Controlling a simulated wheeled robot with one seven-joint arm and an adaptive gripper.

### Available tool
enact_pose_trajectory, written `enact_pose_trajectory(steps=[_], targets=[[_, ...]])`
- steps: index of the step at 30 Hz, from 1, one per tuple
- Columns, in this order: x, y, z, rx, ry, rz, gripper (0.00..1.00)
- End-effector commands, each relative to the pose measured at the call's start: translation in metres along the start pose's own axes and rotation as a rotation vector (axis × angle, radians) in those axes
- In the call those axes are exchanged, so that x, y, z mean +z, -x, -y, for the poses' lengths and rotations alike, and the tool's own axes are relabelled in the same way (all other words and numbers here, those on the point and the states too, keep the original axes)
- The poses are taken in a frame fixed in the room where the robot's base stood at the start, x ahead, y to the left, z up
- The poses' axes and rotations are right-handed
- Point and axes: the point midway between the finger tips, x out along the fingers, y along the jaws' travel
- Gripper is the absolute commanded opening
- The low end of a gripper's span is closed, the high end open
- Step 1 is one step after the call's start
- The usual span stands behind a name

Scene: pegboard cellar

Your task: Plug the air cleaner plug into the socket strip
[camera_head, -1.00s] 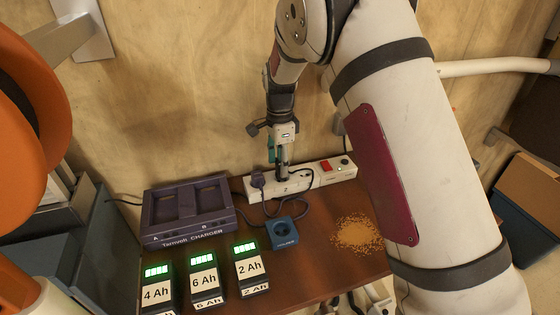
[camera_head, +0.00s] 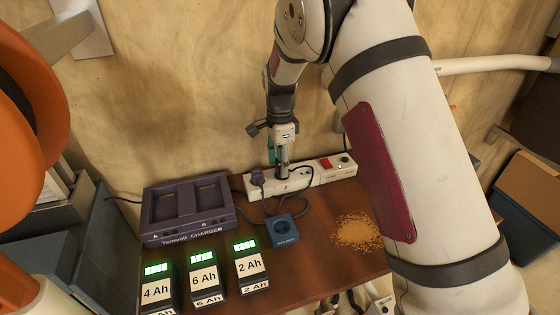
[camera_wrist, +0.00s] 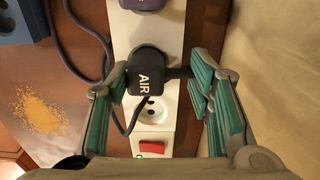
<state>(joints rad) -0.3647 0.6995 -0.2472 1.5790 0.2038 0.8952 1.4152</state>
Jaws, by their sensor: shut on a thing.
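The air cleaner plug (camera_wrist: 147,76) is black, marked "AIR", and lies over the white socket strip (camera_wrist: 126,38) in the wrist view. My gripper (camera_wrist: 164,86) has its green-padded fingers on either side of the plug and is shut on it. A bare round socket (camera_wrist: 151,112) and a red switch (camera_wrist: 151,147) show below the plug. In the head view my gripper (camera_head: 281,160) points down at the strip (camera_head: 332,172), against the wooden wall. I cannot tell whether the plug's pins are seated, as its underside is hidden.
A dark purple plug (camera_head: 258,178) sits in the strip just left of my gripper. A charger (camera_head: 187,212) stands further left, with several labelled batteries in front. A blue box (camera_head: 283,231) with a round socket and a heap of yellow grains (camera_head: 358,231) lie on the table.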

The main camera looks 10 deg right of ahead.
Motion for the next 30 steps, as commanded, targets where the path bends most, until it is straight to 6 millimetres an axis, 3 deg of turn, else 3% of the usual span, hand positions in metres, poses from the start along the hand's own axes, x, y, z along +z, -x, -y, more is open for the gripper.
enact_pose_trajectory(steps=[30], targets=[[-0.0001,-0.0074,0.0000,0.001,0.000,0.000,0.15]])
